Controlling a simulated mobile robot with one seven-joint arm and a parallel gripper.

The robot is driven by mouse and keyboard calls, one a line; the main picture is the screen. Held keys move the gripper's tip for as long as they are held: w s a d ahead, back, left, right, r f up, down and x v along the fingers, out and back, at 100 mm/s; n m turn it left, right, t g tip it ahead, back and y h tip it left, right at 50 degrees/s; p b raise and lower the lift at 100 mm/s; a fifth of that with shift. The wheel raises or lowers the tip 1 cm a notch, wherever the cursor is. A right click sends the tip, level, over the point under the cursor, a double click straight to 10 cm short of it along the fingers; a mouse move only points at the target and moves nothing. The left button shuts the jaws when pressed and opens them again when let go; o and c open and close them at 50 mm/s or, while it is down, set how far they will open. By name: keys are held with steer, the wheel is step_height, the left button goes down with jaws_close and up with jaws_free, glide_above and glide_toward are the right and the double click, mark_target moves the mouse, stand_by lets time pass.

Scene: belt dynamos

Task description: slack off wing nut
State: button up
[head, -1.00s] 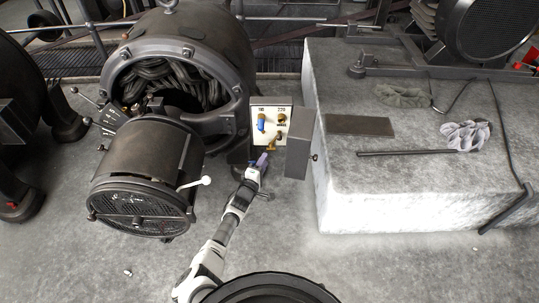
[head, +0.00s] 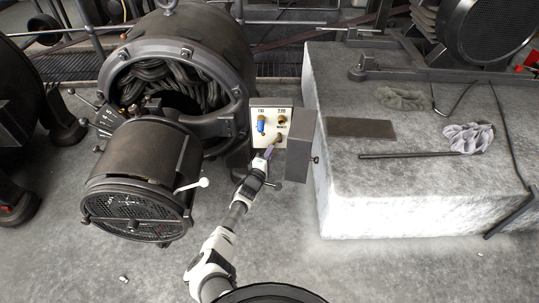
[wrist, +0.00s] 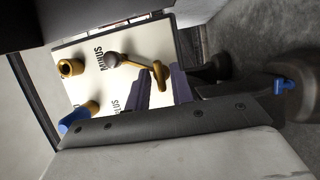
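The white terminal panel (head: 287,116) sits in the open box beside the dynamo. A brass wing nut (wrist: 160,74) is on the lower MINUS terminal; a dark round-ended post (wrist: 113,60) runs toward it in the wrist view. My gripper (wrist: 161,88) reaches the panel from below, its two purple-grey fingers apart on either side of the wing nut. Panel shows between them; contact is not clear. In the head view my gripper (head: 268,152) partly hides the nut. A blue-covered terminal (head: 261,124) is at upper left and another brass terminal (head: 281,119) at upper right.
The grey box cover (head: 301,146) stands just right of the panel. The dynamo's drum (head: 140,180) with a white-knobbed lever (head: 203,183) is left of my arm. A stone block (head: 400,200) carries a rod (head: 405,156), a rag (head: 468,137) and a dark plate (head: 361,127).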

jaws_close()
steer(key=shift+f+n, duration=0.1)
steer(key=shift+n, duration=0.2)
steer(key=shift+d+f+n+t+y+b, duration=0.1)
steer(key=shift+n+t+y+b, duration=0.65)
steer(key=shift+n, duration=1.5)
steer(key=shift+f+n+t+y+b, duration=0.1)
steer(key=shift+n+t+b, duration=0.8)
steer(key=shift+n+b, duration=0.95)
steer(key=shift+d+n+t+y+b, duration=0.1)
steer(key=shift+n+t+y+b, duration=0.55)
steer(key=shift+n, duration=2.25)
